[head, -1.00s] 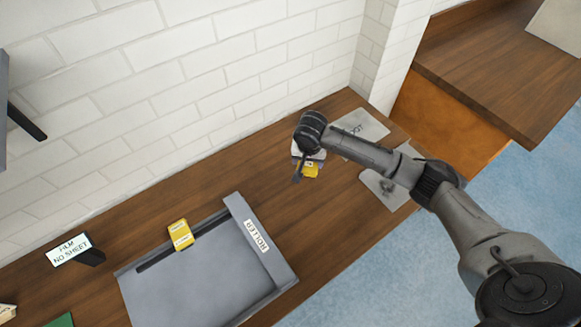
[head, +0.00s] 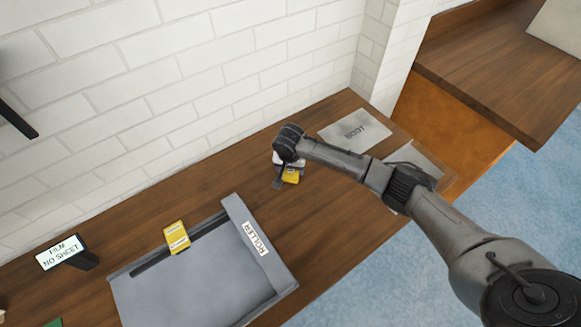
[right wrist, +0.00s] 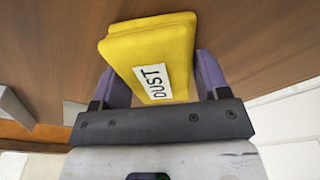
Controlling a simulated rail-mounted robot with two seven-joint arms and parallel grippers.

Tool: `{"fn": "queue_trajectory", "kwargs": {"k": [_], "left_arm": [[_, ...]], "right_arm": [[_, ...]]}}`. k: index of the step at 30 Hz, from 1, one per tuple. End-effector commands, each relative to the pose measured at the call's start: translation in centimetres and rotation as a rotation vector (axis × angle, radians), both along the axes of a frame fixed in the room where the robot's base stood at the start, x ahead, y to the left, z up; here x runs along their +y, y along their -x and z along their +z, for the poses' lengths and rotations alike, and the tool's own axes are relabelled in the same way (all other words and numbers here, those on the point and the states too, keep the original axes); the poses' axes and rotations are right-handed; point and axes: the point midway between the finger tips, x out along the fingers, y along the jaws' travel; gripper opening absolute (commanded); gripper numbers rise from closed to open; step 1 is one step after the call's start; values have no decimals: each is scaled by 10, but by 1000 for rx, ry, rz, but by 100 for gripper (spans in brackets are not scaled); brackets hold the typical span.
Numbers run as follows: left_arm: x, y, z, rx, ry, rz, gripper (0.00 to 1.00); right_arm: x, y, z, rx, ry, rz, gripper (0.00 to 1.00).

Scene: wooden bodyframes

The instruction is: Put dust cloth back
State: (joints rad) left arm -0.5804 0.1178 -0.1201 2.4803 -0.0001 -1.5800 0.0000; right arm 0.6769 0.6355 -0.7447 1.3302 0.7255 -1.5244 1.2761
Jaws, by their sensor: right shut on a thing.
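The yellow dust cloth (right wrist: 152,50), with a white DUST label, sits between the two purple fingers of my right gripper (right wrist: 158,82) in the right wrist view. In the head view my right gripper (head: 283,178) is over the wooden bench, shut on the yellow cloth (head: 291,177), which is partly hidden by the wrist. The cloth appears to be above the bench; its exact height cannot be told. Only a dark piece at the left edge of the head view may belong to my left arm; no left gripper shows.
A grey tray labelled ROLLER (head: 200,275) lies to the left, with another yellow labelled item (head: 177,238) at its back edge. A sign reading FILM NO SHEET (head: 60,252) stands further left. A grey mat labelled BODY (head: 355,130) lies to the right. White brick wall runs behind.

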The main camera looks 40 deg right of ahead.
Motion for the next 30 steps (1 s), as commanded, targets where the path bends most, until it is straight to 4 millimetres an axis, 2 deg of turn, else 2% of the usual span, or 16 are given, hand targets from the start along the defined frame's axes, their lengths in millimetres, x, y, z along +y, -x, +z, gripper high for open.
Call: {"fn": "queue_trajectory", "kwargs": {"k": [11, 12, 19, 27, 30], "left_arm": [[0, 0, 3, 0, -2, -2, 28], [1, 0, 2, 0, -2, -1, 28], [1, 0, 2, -1, -5, -4, 28], [1, 0, 0, -1, -5, -4, 28], [1, 0, 3, 0, -5, -3, 28]], "right_arm": [[0, 0, -2, 1, -1, -1, 46], [0, 0, -2, 0, 0, -1, 72], [0, 0, -2, -1, -1, -1, 94], [0, 0, -1, -1, 0, 0, 94], [1, 0, 8, -3, -1, 1, 94]]}}
